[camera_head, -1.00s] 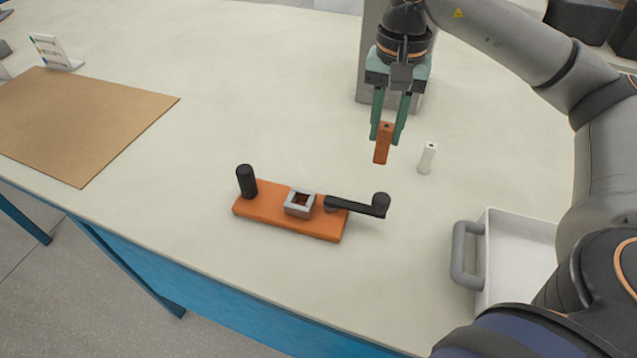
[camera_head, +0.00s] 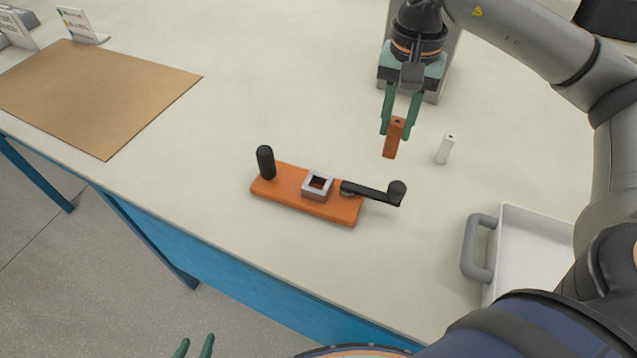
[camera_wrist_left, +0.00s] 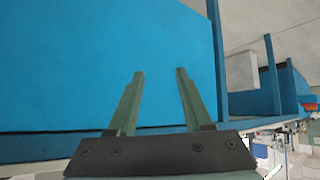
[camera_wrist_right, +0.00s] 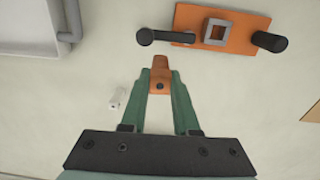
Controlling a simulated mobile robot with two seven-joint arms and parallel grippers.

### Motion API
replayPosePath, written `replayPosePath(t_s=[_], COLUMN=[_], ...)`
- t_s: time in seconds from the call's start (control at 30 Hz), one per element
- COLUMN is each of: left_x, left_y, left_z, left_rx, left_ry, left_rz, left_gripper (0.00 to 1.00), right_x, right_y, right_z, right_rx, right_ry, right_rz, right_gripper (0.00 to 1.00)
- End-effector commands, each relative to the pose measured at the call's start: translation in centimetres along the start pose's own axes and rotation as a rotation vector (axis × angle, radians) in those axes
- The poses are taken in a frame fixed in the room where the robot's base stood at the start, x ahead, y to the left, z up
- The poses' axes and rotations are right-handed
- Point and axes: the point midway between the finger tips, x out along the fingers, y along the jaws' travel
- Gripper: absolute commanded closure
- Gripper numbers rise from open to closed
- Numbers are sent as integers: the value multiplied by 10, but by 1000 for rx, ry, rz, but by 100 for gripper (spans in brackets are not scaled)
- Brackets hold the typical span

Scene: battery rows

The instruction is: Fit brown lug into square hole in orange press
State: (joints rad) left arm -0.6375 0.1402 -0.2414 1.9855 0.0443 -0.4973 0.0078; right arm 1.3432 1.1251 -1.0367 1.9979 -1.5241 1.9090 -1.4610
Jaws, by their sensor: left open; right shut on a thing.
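The orange press (camera_head: 285,187) lies on the table, with a grey square collar (camera_head: 318,185) around its square hole, a black upright knob (camera_head: 265,161) at its left end and a black crank arm (camera_head: 375,192) at its right. My right gripper (camera_head: 399,117) is shut on the brown lug (camera_head: 394,139), which hangs upright behind and right of the press, apart from it. In the right wrist view the lug (camera_wrist_right: 160,75) sits between the fingertips, and the press (camera_wrist_right: 248,27) is at the top. My left gripper (camera_head: 193,348) is open and empty at the bottom edge; it also shows in the left wrist view (camera_wrist_left: 160,75).
A small white cylinder (camera_head: 445,149) stands right of the lug. A white tray (camera_head: 535,232) with a grey handle is at the right. A brown mat (camera_head: 100,95) and small sign (camera_head: 82,25) are at the left. The table between lug and press is clear.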

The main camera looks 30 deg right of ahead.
Motion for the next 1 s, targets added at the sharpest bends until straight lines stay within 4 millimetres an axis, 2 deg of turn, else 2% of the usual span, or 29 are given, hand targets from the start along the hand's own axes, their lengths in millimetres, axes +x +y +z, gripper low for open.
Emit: replayPosePath(t_s=[0.03, 0.23, 0.5, 0.7, 0.87, 1.0], left_x=[-11, -36, -68, -85, -89, -86], left_y=[0, -7, -10, -15, -16, -16], left_z=[-12, -38, -55, -62, -67, -64], left_rx=[0, -1, -9, -15, -15, -17], left_ry=[4, 14, 0, -9, -1, 0], left_rz=[-3, -25, -44, -60, -64, -64], left_gripper=[50, 50, 50, 50, 50, 50], right_x=[-7, -8, -16, -24, -26, -18], right_y=[-6, -27, -48, -56, -58, -63], right_z=[9, 51, 116, 155, 170, 162], right_rx=[-11, -23, -23, -9, 3, 14], right_ry=[-4, -7, -7, -4, -2, 0], right_rz=[3, 2, 0, -1, 0, 1], right_gripper=[100, 100, 100, 100, 100, 100])
